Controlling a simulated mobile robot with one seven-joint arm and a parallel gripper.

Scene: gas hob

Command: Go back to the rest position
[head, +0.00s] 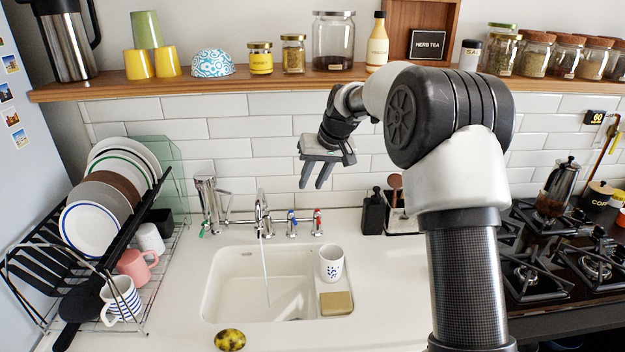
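My gripper (316,184) hangs in mid-air in front of the white tiled wall, above and behind the sink. Its two fingers point down with a gap between them, and nothing shows between them. My arm rises at the right and bends over to the left, hiding part of the counter and wall.
Below are the sink (225,290), the tap (262,215) with a thin water stream, a patterned white cup (331,264) and a sponge (336,303). A dish rack (150,295) stands left, a gas hob (535,275) right. A loaded wooden shelf (210,82) runs above.

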